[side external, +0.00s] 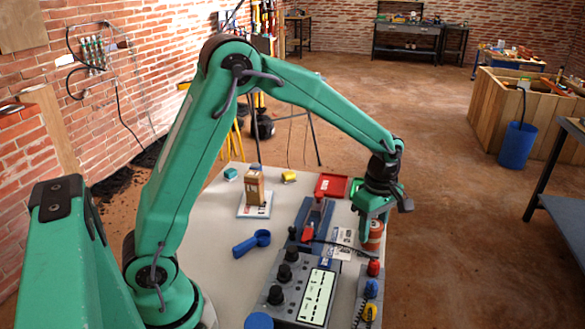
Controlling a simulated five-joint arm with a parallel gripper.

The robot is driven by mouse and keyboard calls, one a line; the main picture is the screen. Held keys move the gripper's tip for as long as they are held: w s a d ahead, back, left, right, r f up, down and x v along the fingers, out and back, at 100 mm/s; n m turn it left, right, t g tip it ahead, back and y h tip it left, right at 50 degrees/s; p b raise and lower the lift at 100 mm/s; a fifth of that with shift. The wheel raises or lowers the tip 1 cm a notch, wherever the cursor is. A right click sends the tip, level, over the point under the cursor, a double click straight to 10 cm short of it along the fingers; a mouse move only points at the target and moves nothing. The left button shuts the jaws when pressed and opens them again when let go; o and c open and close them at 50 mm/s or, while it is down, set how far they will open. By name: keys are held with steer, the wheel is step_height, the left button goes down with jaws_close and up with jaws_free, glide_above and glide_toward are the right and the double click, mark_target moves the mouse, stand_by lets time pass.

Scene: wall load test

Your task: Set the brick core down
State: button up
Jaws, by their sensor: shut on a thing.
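My green gripper (374,224) points down over the right edge of the white table (205,225). It is shut on a reddish-brown cylinder with a pale band, which looks like the brick core (376,238). The core shows below and between the fingers, roughly upright. One finger hides part of its left side. I cannot tell whether its underside touches the table.
A grey control box (295,290) with black knobs fills the table's front. A red tray (331,186) lies left of my gripper. A brown block (254,187) stands on a white plate (254,212). A blue scoop-like tool (251,243) lies left on bare tabletop.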

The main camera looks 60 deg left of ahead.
mark_target(373, 224)
steer(key=shift+f, duration=3.9)
steer(key=shift+f, duration=0.15)
steer(key=o, duration=1.1)
step_height(373, 224, up, 12)
steer(key=shift+r, duration=0.15)
steer(key=shift+s+r, duration=0.1)
